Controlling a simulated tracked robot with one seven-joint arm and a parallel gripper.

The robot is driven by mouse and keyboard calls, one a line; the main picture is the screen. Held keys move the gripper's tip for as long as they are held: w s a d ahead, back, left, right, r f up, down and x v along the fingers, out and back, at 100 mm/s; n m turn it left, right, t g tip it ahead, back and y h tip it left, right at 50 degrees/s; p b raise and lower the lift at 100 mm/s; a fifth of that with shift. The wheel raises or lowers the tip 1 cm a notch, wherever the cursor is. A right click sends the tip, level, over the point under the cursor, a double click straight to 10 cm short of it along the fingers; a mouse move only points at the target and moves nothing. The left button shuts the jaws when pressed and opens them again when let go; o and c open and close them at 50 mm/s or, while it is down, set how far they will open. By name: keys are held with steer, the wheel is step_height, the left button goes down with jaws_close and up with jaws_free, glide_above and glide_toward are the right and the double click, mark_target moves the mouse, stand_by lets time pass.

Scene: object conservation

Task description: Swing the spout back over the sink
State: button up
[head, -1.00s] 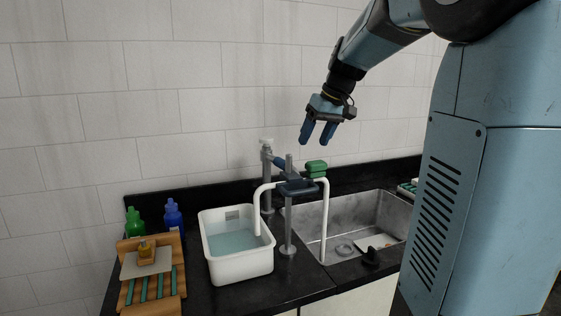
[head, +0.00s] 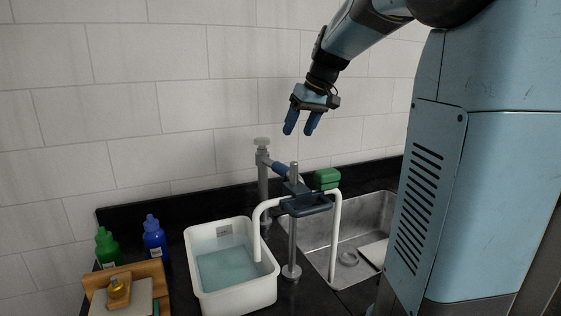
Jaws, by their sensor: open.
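The grey tap column (head: 263,185) with a pale knob on top stands at the back, between the white tub and the sink. Its spout (head: 281,169) has a blue sleeve and slants forward and right towards the dark clamp of a stand; its far end is hidden or merges with the clamp. The sink (head: 357,222) is a grey metal basin at right, partly hidden by my arm column. My gripper (head: 299,129) is open and empty, pointing down, in the air above the spout and well apart from it.
A white tub (head: 268,297) of water stands left. A grey stand (head: 293,245) with a dark clamp (head: 305,206) carries a white tube (head: 335,240) from tub to sink. A green block (head: 326,179) is behind it. Green (head: 106,247) and blue (head: 154,238) bottles and a wooden rack (head: 164,275) are left.

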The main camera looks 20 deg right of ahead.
mark_target(283, 165)
steer(key=x, duration=1.4)
steer(key=shift+w+d, duration=0.1)
steer(key=shift+w, duration=0.05)
steer(key=shift+r, duration=0.1)
jaws_close()
steer(key=shift+d, duration=0.1)
